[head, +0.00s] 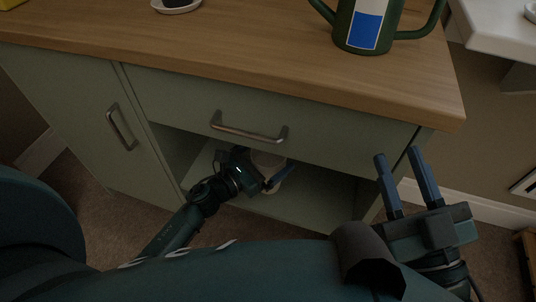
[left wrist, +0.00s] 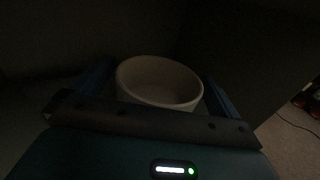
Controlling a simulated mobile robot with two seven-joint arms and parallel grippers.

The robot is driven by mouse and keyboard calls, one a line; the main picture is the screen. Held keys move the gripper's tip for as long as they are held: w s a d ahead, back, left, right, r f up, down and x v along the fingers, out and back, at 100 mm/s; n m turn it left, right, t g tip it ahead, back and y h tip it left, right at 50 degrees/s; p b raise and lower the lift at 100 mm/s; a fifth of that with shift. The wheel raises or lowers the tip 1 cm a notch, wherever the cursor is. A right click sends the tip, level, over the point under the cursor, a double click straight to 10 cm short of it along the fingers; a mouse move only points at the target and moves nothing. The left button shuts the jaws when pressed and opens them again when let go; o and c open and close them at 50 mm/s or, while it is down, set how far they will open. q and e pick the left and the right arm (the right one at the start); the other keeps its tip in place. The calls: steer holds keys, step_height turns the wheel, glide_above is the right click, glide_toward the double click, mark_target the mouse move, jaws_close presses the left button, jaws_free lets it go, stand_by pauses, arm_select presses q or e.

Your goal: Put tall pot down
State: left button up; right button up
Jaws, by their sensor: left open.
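The tall pot (head: 268,160) is a pale, round, open-topped vessel inside the cabinet's open compartment, partly hidden by my left gripper. In the left wrist view the pot (left wrist: 158,80) appears between the two fingers, its rim and empty-looking inside showing. My left gripper (head: 270,180) is open, with a finger on either side of the pot; the dark picture does not show whether they touch it. The pot's base is mostly hidden, so its contact with the shelf is unclear. My right gripper (head: 398,156) is open and empty, in front of the cabinet's right end.
The green cabinet has a wooden top (head: 200,45), a drawer with a metal handle (head: 248,133) above the compartment, and a door (head: 75,115) at left. A green two-handled vessel (head: 345,25) and a white saucer (head: 176,7) stand on top. Carpet lies below.

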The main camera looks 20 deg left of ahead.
arm_select(q)
steer(key=p+v, duration=0.1)
steer(key=v, duration=1.1)
arm_select(e)
steer(key=shift+s+a+f+m+g+h, duration=0.1)
steer(key=shift+s+f+m+g+h, duration=0.2)
steer(key=shift+f, duration=0.35)
steer(key=shift+s+a+f+m+g+h, duration=0.1)
steer(key=shift+f+m+h, duration=0.3)
steer(key=shift+f, duration=0.2)
steer(key=shift+r, duration=0.1)
